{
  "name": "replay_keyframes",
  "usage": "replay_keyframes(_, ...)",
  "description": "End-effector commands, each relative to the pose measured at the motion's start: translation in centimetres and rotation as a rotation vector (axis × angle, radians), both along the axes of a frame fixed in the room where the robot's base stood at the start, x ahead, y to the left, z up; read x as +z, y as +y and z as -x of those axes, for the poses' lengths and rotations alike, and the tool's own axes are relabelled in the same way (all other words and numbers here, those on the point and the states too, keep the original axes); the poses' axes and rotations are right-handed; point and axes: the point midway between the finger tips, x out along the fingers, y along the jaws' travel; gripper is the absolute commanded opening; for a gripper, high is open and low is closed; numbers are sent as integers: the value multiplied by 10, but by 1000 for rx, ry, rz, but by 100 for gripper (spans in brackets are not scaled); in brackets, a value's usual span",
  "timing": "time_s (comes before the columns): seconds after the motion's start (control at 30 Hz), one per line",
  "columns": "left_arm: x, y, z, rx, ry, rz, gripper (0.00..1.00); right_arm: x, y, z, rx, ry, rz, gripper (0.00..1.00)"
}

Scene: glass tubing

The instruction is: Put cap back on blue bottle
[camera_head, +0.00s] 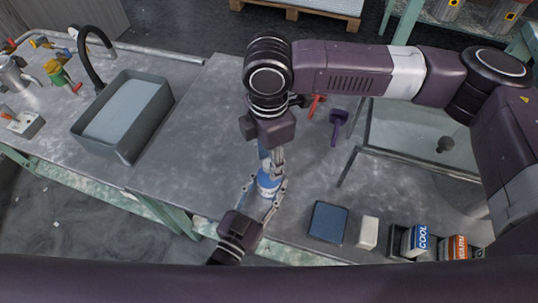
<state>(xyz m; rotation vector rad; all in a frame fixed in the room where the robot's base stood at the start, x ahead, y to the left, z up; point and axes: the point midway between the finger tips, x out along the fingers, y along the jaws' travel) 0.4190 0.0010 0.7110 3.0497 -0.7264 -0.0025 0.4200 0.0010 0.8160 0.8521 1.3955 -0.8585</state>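The blue bottle (268,186), blue and white, stands on the grey table at the centre. My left gripper (265,191) reaches up from the bottom of the picture, with its fingers on either side of the bottle's lower body, and appears shut on it. My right gripper (274,160) points down just above and against the bottle's upper part. Its fingers and wrist hide most of the bottle's top. I cannot make out the cap, nor whether the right fingers hold it.
A dark blue square pad (328,222), a white block (369,232) and boxes marked COOL (415,239) and WARM (454,247) are at front right. Red (316,105) and purple (338,124) tools lie behind. A grey basin (124,115) is at left; table between is clear.

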Motion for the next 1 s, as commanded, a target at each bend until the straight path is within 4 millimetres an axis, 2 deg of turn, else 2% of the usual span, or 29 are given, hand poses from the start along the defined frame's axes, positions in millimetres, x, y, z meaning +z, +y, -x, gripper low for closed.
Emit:
replay_keyframes(0.07,-1,0,0,0,1,0,0,0,0,0,0,0,0,34)
replay_keyframes(0.37,-1,0,0,0,1,0,0,0,0,0,0,0,0,1)
replay_keyframes(0.53,-1,0,0,0,1,0,0,0,0,0,-14,0,0,0)
replay_keyframes(0.7,-1,0,0,0,1,0,0,0,0,0,-172,0,1,0)
replay_keyframes(0.83,-1,0,0,0,1,0,0,0,0,0,-164,-1,1,0)
replay_keyframes(0.87,-1,0,0,0,1,0,0,0,0,0,-164,-1,1,22)
replay_keyframes(1.0,-1,0,0,0,1,0,0,0,0,0,-163,-1,1,38)
